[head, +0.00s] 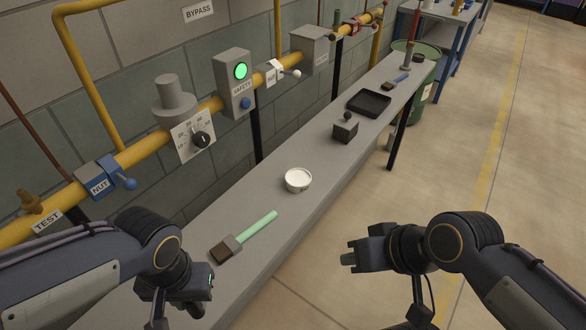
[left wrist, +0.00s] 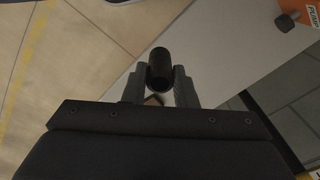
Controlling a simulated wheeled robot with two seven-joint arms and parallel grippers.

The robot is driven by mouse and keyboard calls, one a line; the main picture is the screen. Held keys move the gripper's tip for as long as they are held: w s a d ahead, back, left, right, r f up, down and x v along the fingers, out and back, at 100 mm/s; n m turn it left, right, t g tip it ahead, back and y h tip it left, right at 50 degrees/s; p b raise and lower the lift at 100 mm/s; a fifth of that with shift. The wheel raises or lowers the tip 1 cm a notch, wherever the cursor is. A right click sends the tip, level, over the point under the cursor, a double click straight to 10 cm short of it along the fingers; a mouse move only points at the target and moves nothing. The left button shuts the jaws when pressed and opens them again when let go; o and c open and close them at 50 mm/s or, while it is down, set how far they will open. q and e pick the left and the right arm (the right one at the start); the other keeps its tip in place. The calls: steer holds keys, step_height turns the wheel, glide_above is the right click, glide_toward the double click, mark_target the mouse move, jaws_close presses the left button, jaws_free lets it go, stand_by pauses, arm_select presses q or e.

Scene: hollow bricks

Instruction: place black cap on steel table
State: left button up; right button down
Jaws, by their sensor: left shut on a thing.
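The steel table (head: 318,178) is a long grey bench running along the wall from near left to far right. My left gripper (head: 182,306) is low over its near end. In the left wrist view, my left gripper (left wrist: 160,88) is shut on the black cap (left wrist: 160,64), a dark cylinder between its two fingers, with the grey table top (left wrist: 215,45) behind it. In the head view the cap is mostly hidden by the gripper. My right gripper (head: 348,252) is over the floor right of the table, open and empty.
A brush with a green handle (head: 258,227) lies on the table near my left gripper. Further along are a white cup (head: 298,180), a grey block with a black knob (head: 345,128) and a black tray (head: 369,103). Yellow pipe (head: 147,153) with valves runs along the wall.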

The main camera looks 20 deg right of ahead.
arm_select(q)
steer(key=shift+s, duration=0.9)
steer(key=shift+w+a+f, duration=0.45)
steer(key=shift+w+f, duration=1.7)
steer(key=shift+w, duration=0.15)
steer(key=shift+w+a+f, duration=0.5)
steer(key=shift+w+f, duration=1.7)
steer(key=shift+w, duration=0.05)
steer(key=shift+w+a+f, duration=0.45)
steer(key=shift+w+f, duration=1.7)
steer(key=shift+w, duration=0.15)
steer(key=shift+f, duration=0.25)
steer(key=o, duration=1)
steer(key=shift+r, duration=0.2)
